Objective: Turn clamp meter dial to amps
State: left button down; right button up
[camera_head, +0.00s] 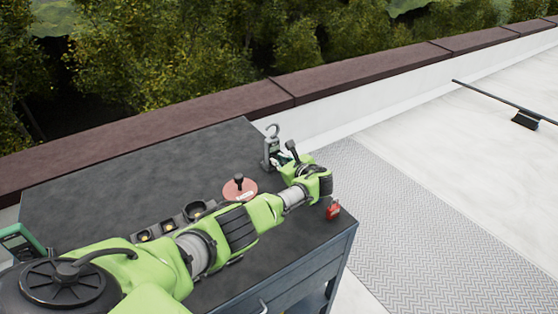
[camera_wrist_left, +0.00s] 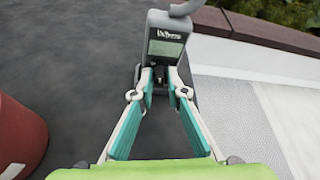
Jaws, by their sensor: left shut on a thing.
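The clamp meter (camera_head: 271,150) stands upright near the far right corner of the dark table, a grey body with a hook-shaped jaw on top. In the left wrist view the meter (camera_wrist_left: 167,48) shows its greenish display and lettering above my fingers. My left gripper (camera_wrist_left: 159,72) has its teal fingertips closed on the small dark dial (camera_wrist_left: 159,82) low on the meter's front. The dial's pointer and markings are too small and covered to read. In the head view my left gripper (camera_head: 284,157) reaches the meter's front, partly hidden by the wrist. My right gripper is not in view.
A red round object with a black knob (camera_head: 240,187) stands left of my forearm, and a red padlock-like item (camera_head: 333,210) sits near the table's right edge. A dark holder with round sockets (camera_head: 172,222) and a green-edged device (camera_head: 20,243) are left. The table's far left (camera_head: 110,185) is clear.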

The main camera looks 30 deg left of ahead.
pick_arm(q)
jog(key=shift+m, duration=0.3)
dwell(0.4)
jog(key=c, duration=2)
grip_release()
jog(key=shift+o, duration=0.2)
jog(key=v, duration=1.2)
jog(key=shift+w, duration=0.2)
